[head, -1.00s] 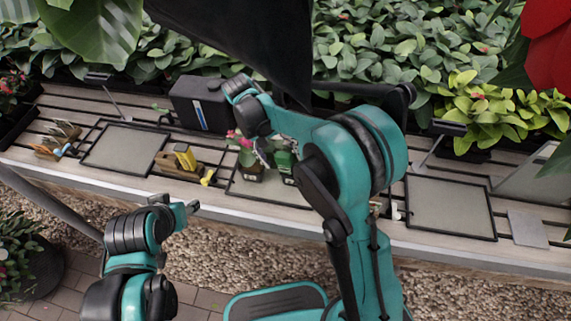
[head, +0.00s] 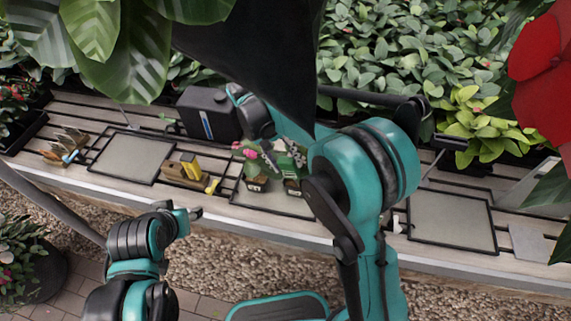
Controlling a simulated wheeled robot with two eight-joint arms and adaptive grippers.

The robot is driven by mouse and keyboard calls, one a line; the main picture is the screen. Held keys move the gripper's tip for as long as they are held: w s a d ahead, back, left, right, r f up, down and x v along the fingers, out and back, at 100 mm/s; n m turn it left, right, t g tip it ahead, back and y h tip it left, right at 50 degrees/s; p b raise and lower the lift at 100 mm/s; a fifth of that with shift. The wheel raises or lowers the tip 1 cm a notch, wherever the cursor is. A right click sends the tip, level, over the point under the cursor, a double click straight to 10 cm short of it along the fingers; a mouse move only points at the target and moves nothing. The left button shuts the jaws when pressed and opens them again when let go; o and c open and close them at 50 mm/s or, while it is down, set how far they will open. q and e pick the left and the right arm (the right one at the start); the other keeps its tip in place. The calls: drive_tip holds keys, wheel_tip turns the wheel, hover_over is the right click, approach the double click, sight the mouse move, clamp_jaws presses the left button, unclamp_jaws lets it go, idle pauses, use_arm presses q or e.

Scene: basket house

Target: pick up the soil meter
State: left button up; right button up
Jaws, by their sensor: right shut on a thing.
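The soil meter looks to be the small green device (head: 291,157) just above two small pots on the middle tray. My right gripper (head: 281,158) reaches over the bench from behind its own arm and is shut on this green device, which sits tilted. Its fingers are small and partly hidden. A pot with a pink flower (head: 255,184) stands just left of the gripper, and another dark pot (head: 293,187) is right below it. My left gripper (head: 188,212) hangs low in front of the bench, away from these things; its jaw opening is not clear.
A wooden holder with a yellow tool (head: 190,170) stands left of the pots. Two bare grey trays (head: 130,158) (head: 452,219) lie farther left and right. Large leaves and a dark sheet (head: 250,50) block the top.

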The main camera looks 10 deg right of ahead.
drive_tip(key=s+d+r+p, duration=0.1)
drive_tip(key=s+d+r, duration=0.1)
drive_tip(key=d, duration=0.1)
drive_tip(key=s+d+r+p, duration=0.1)
drive_tip(key=s+d+r, duration=0.1)
drive_tip(key=d+r, duration=0.1)
drive_tip(key=s+d+r+p, duration=0.1)
drive_tip(key=s+d+r, duration=0.1)
drive_tip(key=s+d, duration=0.1)
drive_tip(key=shift+s+d+r+p, duration=0.1)
drive_tip(key=shift+d+r+p, duration=0.05)
drive_tip(key=shift+p, duration=0.15)
